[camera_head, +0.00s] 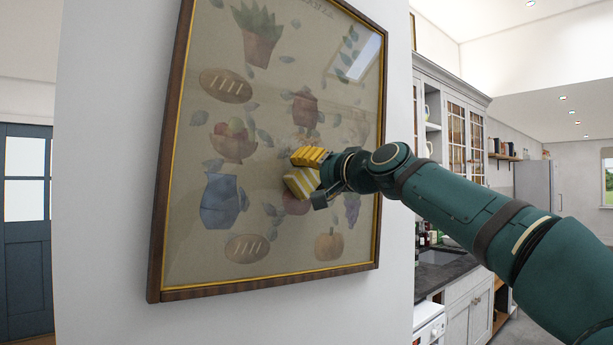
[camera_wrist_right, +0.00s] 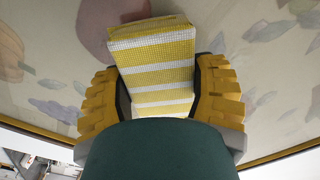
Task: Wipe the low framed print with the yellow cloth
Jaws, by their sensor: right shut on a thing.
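The framed print (camera_head: 285,265) hangs on the white wall in the head view, with a dark wood frame, a gold inner edge and painted pots, fruit and bread. It looks tilted in the picture. My right gripper (camera_head: 308,176) is in front of its middle, right of the blue jug. It is shut on the yellow and white striped cloth (camera_head: 297,186), a folded block. In the right wrist view the cloth (camera_wrist_right: 155,60) sits between the two yellow fingers, with the print (camera_wrist_right: 265,60) behind it. I cannot tell whether the cloth touches the glass. My left gripper is not in view.
The white wall (camera_head: 100,200) ends just right of the frame. Beyond it are a dark counter (camera_head: 445,268) with bottles, glazed cabinets (camera_head: 465,130) and a fridge (camera_head: 533,185). A blue door (camera_head: 30,240) stands at the far left.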

